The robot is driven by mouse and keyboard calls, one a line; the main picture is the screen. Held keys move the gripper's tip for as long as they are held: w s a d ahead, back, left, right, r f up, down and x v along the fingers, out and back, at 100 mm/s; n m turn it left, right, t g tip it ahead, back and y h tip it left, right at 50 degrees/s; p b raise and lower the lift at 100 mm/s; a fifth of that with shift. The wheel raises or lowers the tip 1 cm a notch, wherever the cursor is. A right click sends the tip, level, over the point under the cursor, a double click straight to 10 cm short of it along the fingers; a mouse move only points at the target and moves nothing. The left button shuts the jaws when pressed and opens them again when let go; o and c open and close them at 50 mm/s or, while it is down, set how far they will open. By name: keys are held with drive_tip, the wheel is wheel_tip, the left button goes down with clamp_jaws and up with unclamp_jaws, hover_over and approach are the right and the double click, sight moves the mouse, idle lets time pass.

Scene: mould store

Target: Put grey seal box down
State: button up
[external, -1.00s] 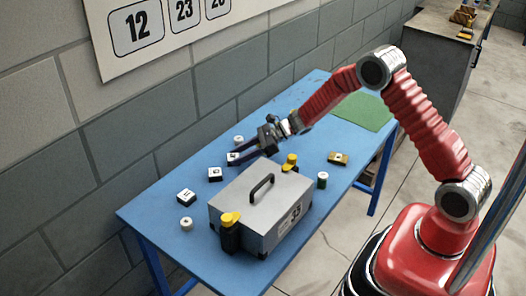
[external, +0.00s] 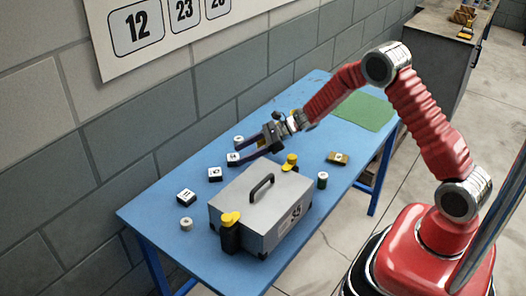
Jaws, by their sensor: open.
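My gripper (external: 237,154) is open above the back of the blue table, its two dark fingers pointing left. A small box with a pale, marked top and dark sides (external: 232,158) stands on the table at the fingertips; I cannot tell whether they touch it. Two similar small boxes stand to its left, one close by (external: 214,174) and one farther off (external: 186,196). A large grey case (external: 250,222) with a black handle and a number label stands on the table in front of them, apart from my gripper. I cannot tell which one is the grey seal box.
A green mat (external: 366,110) lies bare at the far end. A wall runs behind.

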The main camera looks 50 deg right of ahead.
drive_tip(key=v, duration=1)
drive_tip(key=shift+f, duration=0.1)
drive_tip(key=shift+w, duration=0.1)
